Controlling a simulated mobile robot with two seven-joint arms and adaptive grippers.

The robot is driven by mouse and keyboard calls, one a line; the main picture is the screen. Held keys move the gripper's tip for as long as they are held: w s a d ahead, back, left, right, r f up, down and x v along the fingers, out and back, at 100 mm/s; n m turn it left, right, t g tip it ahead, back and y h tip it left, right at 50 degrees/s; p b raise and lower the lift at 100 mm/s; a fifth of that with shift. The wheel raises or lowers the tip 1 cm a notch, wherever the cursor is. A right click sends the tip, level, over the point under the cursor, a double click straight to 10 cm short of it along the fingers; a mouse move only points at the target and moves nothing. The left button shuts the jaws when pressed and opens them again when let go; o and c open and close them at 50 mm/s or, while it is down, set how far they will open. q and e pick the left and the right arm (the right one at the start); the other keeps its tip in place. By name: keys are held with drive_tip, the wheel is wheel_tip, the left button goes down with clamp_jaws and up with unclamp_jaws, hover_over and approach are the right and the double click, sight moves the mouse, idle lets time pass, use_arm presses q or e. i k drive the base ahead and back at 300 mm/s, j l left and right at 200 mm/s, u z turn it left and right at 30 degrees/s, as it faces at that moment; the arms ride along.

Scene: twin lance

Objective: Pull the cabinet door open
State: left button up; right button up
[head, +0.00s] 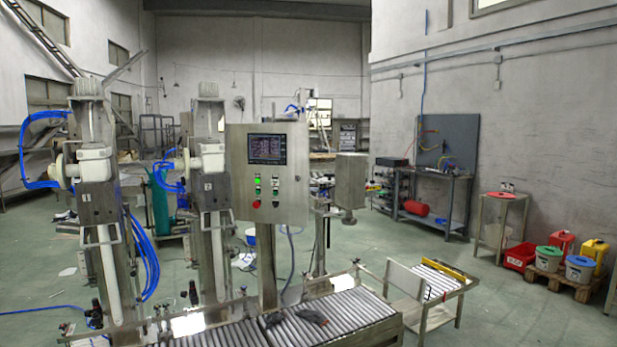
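A steel control cabinet (240,205) stands on a post behind the roller conveyor, a little left of the middle of the head view. Its front carries a dark screen (267,149), several small buttons and a red button (256,204). The front panel looks flush with the box, so the door appears shut. Neither of my grippers shows in the head view, and nothing is seen touching the cabinet.
A roller conveyor (357,306) crosses the front, with dark items (312,317) lying on it. Two filling columns with blue hoses stand left of the cabinet. A small roller cart (408,282) stands to the right. Green floor (510,315) is open at the front right.

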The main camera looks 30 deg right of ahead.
sight(292, 199)
drive_tip(key=i+l+z, duration=0.15)
drive_tip(key=i+l, duration=0.35)
drive_tip(key=l, duration=0.35)
drive_tip(key=i+l+z, duration=0.1)
drive_tip(key=i+l, duration=0.5)
drive_tip(key=l, duration=0.15)
drive_tip(key=i+l+z, duration=0.15)
drive_tip(key=i+l, duration=0.4)
drive_tip(key=l, duration=0.2)
